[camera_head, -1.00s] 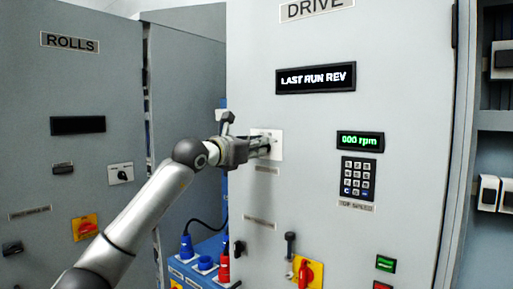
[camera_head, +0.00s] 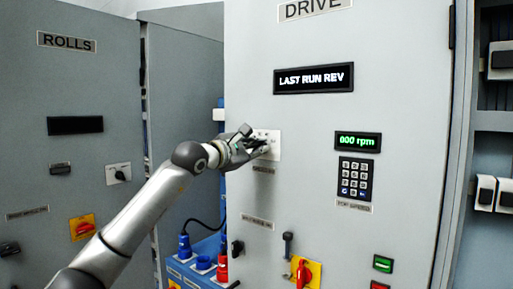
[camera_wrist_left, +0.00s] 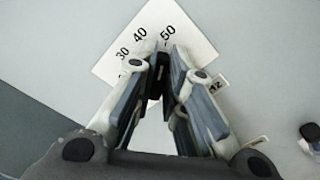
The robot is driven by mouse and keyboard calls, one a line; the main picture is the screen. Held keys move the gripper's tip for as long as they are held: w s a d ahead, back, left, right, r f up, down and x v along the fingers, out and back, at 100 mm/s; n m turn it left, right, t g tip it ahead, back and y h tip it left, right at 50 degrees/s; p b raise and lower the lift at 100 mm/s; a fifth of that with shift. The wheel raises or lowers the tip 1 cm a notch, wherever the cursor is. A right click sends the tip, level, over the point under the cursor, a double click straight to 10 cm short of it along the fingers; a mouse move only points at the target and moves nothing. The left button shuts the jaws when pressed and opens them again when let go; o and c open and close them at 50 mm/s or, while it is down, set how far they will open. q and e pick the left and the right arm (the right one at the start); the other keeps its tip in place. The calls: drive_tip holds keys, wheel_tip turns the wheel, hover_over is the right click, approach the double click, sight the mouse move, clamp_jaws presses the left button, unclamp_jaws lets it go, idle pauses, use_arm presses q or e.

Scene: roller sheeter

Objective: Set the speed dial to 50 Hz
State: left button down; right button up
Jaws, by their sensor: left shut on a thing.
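The speed dial's white scale plate (camera_head: 272,143) is on the front of the DRIVE cabinet, and it also shows in the left wrist view (camera_wrist_left: 187,33). Its printed marks 30, 40 and 50 are readable in the wrist view. My left gripper (camera_head: 262,145) is at the plate, and in the wrist view its fingers (camera_wrist_left: 160,75) are shut on the dark dial knob (camera_wrist_left: 155,84). The knob is mostly hidden between the fingers. Its top end lies between the 40 and 50 marks, nearer the 50. My right gripper is not in view.
The DRIVE cabinet has a LAST RUN REV display (camera_head: 314,79), a green 000 rpm display (camera_head: 358,142) and a keypad (camera_head: 355,178). Lower are a yellow switch with a red handle (camera_head: 304,273) and a green button (camera_head: 383,264). The ROLLS cabinet (camera_head: 95,150) stands left.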

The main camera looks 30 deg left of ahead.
use_arm(q)
drive_tip(key=shift+m, duration=0.5)
drive_tip(key=c, duration=1.5)
unclamp_jaws()
drive_tip(key=s, duration=1.2)
drive_tip(key=shift+a, duration=0.4)
